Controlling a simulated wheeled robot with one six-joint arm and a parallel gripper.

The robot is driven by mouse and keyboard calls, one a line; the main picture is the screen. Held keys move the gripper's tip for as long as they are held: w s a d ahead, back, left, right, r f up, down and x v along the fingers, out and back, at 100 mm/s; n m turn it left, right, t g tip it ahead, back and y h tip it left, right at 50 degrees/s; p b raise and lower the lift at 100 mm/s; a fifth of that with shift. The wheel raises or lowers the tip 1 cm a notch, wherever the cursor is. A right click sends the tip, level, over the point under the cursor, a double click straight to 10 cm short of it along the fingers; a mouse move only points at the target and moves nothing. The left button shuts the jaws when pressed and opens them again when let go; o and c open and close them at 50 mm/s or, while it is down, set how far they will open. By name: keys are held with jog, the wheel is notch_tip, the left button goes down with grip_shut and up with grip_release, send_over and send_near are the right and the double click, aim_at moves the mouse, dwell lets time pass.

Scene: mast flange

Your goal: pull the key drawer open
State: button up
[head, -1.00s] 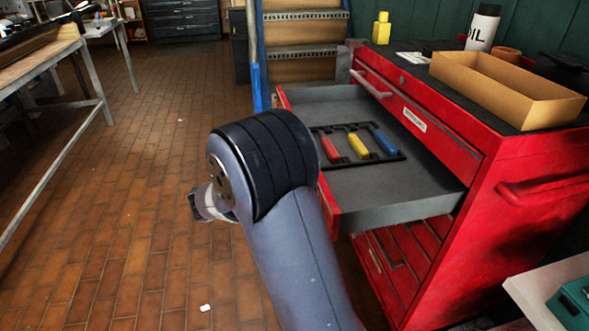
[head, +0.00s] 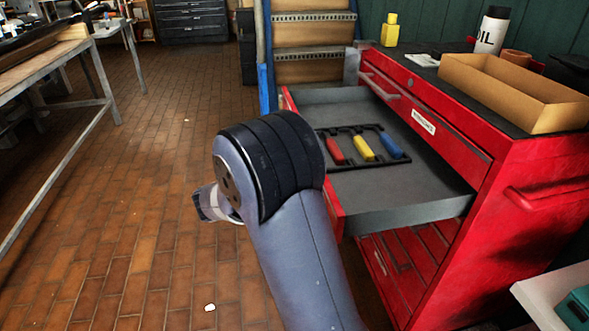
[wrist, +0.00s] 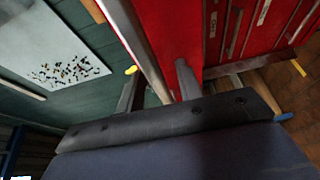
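A drawer (head: 408,217) of the red cabinet (head: 470,225) stands well open in the head view. A black rack (head: 352,166) in it holds red, yellow and blue tool handles. Above it is a shut drawer with a white label (head: 423,121), too small to read. I cannot tell by label which is the key drawer. My arm covers part of the open drawer's front and hides my gripper in the head view. In the wrist view my gripper (wrist: 157,85) has its fingers apart. A pale bar (wrist: 142,45) runs between them, with a gap on the right side.
On the cabinet top are a cardboard box (head: 512,90), an oil bottle (head: 491,32) and a yellow bottle (head: 390,30). A workbench (head: 45,60) stands at the left. A pale surface (head: 560,295) juts in at lower right. The brick floor (head: 160,200) is largely free.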

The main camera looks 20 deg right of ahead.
jog(key=s+a+p, duration=0.1)
jog(key=a, duration=0.9)
jog(key=shift+s+a, duration=0.35)
jog(key=d, duration=0.3)
jog(key=w+d, duration=0.1)
jog(key=d, duration=0.3)
jog(key=d+b, duration=0.1)
jog(key=d, duration=0.2)
jog(key=shift+w+d, duration=0.35)
jog(key=shift+d, duration=0.2)
jog(key=shift+s+d, duration=0.1)
jog(key=shift+d, duration=0.15)
